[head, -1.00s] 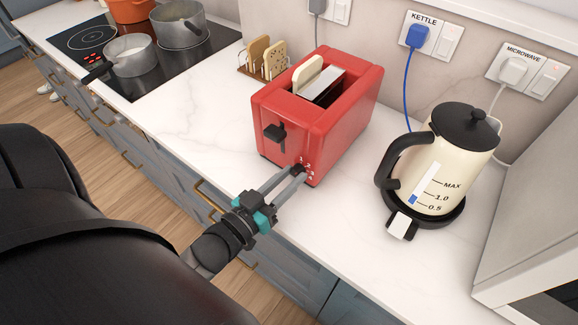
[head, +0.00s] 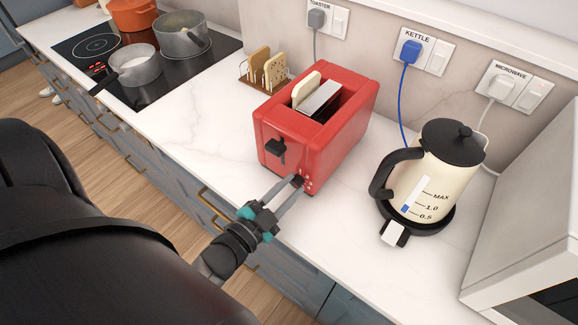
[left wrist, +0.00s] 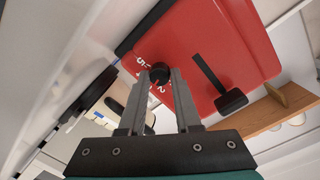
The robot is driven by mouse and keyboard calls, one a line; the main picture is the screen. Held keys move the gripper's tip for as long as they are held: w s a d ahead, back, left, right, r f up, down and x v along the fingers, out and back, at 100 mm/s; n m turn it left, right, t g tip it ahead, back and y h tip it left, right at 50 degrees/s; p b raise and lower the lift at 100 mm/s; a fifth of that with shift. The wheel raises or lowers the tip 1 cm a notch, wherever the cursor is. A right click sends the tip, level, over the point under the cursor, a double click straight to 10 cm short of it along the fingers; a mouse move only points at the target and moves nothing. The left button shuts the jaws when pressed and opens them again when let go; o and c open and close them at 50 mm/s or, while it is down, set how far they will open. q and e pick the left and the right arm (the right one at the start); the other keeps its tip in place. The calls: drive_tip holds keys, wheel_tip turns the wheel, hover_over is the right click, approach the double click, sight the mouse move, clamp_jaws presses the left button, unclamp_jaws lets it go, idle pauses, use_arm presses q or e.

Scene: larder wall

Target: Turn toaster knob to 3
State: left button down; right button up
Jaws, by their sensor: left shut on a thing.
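The red toaster (head: 300,140) stands on the white counter, with a slice of bread in one slot and a black lever (head: 276,152) on its front. Its small black knob (left wrist: 159,72) is low on the front, with white digits around it; a 2 and a 5 can be made out in the left wrist view. The knob's pointer is too small to read. My left gripper (head: 297,181) has its two fingers closed on either side of the knob, and it also shows in the left wrist view (left wrist: 160,80). My right gripper is out of view.
A cream kettle (head: 427,175) stands to the right of the toaster. A toast rack (head: 268,70) is behind it to the left. Pots (head: 181,34) sit on the hob (head: 90,45). The counter (head: 200,135) left of the toaster is clear.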

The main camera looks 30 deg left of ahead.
use_arm(q)
drive_tip(key=shift+m, duration=0.4)
drive_tip(key=c, duration=0.6)
unclamp_jaws()
drive_tip(key=shift+s, duration=0.1)
drive_tip(key=s+a, duration=0.1)
drive_tip(key=s, duration=1.4)
drive_tip(key=shift+a+r+b, duration=0.2)
drive_tip(key=shift+r+b, duration=0.1)
drive_tip(key=shift+r, duration=0.15)
